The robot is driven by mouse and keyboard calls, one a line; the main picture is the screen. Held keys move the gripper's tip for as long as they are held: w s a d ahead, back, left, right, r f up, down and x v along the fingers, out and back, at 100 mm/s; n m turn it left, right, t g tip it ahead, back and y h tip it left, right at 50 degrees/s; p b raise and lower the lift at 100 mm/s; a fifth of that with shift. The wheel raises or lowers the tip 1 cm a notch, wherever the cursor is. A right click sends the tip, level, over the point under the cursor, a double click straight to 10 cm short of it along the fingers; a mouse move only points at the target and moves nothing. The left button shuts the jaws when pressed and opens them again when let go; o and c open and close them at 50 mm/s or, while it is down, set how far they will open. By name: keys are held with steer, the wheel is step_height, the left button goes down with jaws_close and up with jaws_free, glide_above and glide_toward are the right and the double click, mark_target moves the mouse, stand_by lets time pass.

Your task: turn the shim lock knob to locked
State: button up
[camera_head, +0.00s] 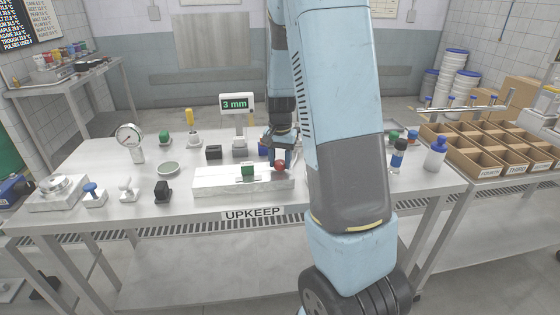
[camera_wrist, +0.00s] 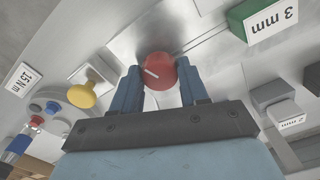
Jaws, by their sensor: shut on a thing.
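The shim lock knob is a red round knob (camera_head: 280,165) at the right end of a pale raised block (camera_head: 215,181) on the metal table. In the wrist view the red knob (camera_wrist: 158,71) has a white line across its face and sits between the two blue fingers. My gripper (camera_head: 285,158) reaches down to it from above and is shut on it; the gripper also fills the middle of the wrist view (camera_wrist: 160,90). A green block (camera_head: 247,170) sits on the same pale block, left of the knob. In the wrist view this green block (camera_wrist: 262,20) reads "3 mm".
A display (camera_head: 236,104) reading "3 mm" stands behind the block. A black block (camera_head: 213,152), a dial gauge (camera_head: 130,136) and a yellow-handled tool (camera_head: 190,120) stand to the left.

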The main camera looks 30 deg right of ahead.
mark_target(280, 162)
steer(key=shift+m, duration=2.1)
steer(key=o, duration=1.1)
steer(key=shift+c, duration=0.2)
steer(key=shift+r, duration=0.1)
step_height(280, 162, up, 14)
steer(key=shift+f, duration=0.25)
